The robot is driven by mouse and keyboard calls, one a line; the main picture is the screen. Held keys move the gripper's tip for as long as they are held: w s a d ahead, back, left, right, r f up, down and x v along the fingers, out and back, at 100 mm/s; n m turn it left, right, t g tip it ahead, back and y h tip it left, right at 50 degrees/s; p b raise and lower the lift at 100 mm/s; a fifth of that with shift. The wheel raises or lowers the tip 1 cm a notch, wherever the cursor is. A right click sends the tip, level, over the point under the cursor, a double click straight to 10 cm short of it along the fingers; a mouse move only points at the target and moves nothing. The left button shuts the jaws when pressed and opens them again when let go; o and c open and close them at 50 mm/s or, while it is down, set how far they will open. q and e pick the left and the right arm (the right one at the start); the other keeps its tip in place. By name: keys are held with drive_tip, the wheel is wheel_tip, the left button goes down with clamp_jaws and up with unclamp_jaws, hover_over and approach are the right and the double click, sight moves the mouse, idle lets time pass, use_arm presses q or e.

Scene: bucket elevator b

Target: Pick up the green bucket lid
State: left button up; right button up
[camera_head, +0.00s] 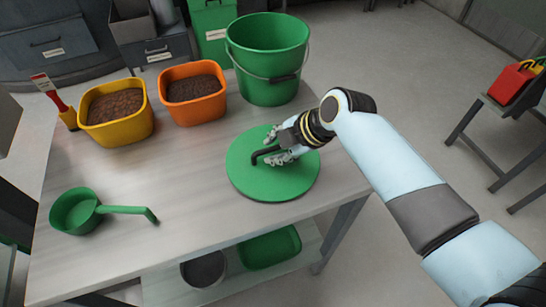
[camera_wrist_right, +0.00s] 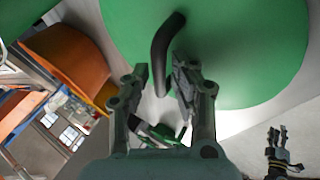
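The green bucket lid (camera_head: 250,180) lies flat on the table near its right edge, with a dark bent handle (camera_head: 264,153) on top. My right gripper (camera_head: 277,146) is at the handle. In the right wrist view the lid (camera_wrist_right: 240,45) fills the top, and the handle (camera_wrist_right: 163,45) runs between the two fingers of my right gripper (camera_wrist_right: 161,78). The fingers are apart, with gaps on both sides of the handle. My left gripper (camera_wrist_right: 277,136) shows small at the lower right of the wrist view, its fingers apart and empty. It is outside the head view.
A green bucket (camera_head: 267,60) stands behind the lid. Orange (camera_head: 195,107) and yellow (camera_head: 122,128) tubs of soil-like material stand at the back left. A green scoop (camera_head: 78,212) lies at the front left. The middle of the table (camera_head: 180,190) is clear.

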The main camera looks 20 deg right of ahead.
clamp_jaws()
drive_tip(key=shift+r, duration=0.1)
